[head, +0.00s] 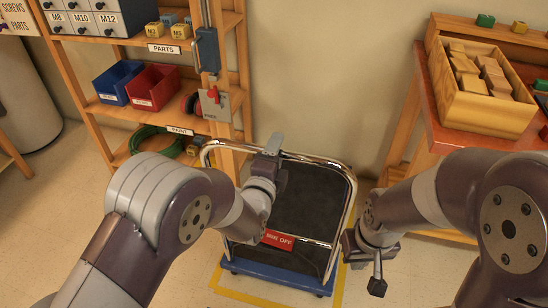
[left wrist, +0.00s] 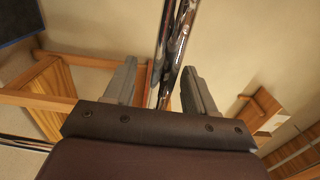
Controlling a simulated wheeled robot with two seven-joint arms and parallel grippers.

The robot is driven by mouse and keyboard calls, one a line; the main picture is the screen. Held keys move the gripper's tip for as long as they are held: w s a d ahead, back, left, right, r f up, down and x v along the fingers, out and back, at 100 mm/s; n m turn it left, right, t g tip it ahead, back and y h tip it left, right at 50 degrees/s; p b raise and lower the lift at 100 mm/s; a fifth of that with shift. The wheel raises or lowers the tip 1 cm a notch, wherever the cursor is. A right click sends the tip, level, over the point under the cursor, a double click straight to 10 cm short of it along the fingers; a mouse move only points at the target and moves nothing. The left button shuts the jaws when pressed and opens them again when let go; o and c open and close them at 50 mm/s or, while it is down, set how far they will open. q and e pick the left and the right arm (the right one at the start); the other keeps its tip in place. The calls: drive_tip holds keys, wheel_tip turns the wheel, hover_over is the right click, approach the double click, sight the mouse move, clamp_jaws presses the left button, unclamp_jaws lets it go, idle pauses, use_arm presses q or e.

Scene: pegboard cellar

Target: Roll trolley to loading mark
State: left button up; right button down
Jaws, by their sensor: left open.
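The trolley (head: 275,278) has a chrome rail frame, a dark panel, a blue base and a red tag with white lettering. It stands in the middle of the head view. A yellow outline (head: 237,293) on the floor shows around its front edge. My left gripper (head: 270,145) is at the trolley's top chrome rail. In the left wrist view the chrome rail (left wrist: 173,60) runs between the two spread fingers of that gripper (left wrist: 158,88). My right gripper (head: 377,285) hangs beside the trolley's right side, apart from it; its finger gap is not clear.
A wooden shelf with a blue bin (head: 118,82) and a red bin (head: 153,87) stands at the left. A red-topped bench (head: 450,135) with a wooden crate of blocks (head: 480,112) stands at the right. Floor shows between trolley and bench.

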use_arm(q)
clamp_jaws()
drive_tip(key=shift+s+f, duration=0.1)
drive_tip(key=shift+s, duration=0.05)
idle(1.3)
